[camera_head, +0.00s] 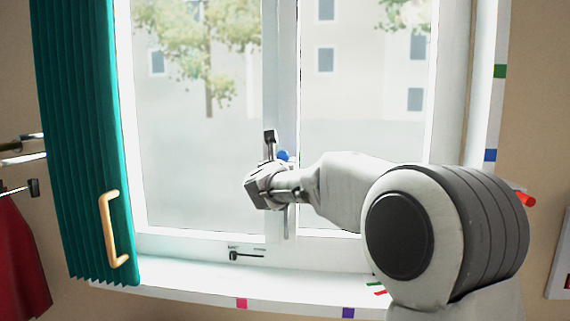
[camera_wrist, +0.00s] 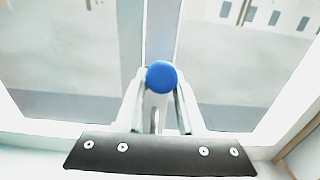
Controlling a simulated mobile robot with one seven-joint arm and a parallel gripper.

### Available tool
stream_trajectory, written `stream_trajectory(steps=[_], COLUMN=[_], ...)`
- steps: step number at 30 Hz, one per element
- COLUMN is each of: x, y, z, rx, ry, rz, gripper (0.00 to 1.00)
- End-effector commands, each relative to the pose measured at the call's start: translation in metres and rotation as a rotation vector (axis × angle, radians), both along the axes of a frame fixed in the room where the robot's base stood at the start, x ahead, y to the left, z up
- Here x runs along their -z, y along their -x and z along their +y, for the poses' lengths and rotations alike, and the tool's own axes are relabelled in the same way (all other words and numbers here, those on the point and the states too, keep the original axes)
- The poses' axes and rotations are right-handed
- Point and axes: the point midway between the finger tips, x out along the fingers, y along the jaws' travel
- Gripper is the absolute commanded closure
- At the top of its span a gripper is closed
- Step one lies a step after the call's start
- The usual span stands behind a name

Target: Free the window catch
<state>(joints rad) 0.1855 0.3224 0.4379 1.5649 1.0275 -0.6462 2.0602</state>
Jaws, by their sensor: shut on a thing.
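The white-framed double window (camera_head: 282,80) fills the middle of the head view, its sashes meeting at a central upright. A blue round knob (camera_wrist: 162,75) is at the central upright, between my fingertips in the wrist view. It also shows as a small blue spot (camera_head: 283,155) in the head view. My gripper (camera_wrist: 161,88) is shut on this knob. Its wrist hides much of the fitting in the head view. A pale bar (camera_head: 286,222) hangs below my gripper. A small dark stay (camera_head: 246,255) lies on the lower frame.
A teal pleated curtain (camera_head: 85,130) with a wooden handle (camera_head: 113,230) hangs at the left. Red clothing (camera_head: 18,265) is at the far left. The sill (camera_head: 200,280) has coloured marks and looks clear. A red peg (camera_head: 525,199) is at the right.

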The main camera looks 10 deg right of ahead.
Motion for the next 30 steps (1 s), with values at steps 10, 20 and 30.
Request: stream_trajectory(steps=[10, 20, 30], x=[0.0085, 0.0177, 0.0163], y=[0.0026, 0.005, 0.0053], z=[0.0041, 0.0054, 0.0059], rx=[-0.007, -0.007, -0.008], ry=[-0.001, 0.0, 0.0], rz=[0.005, 0.004, 0.004], gripper=[0.78, 0.78, 0.78])
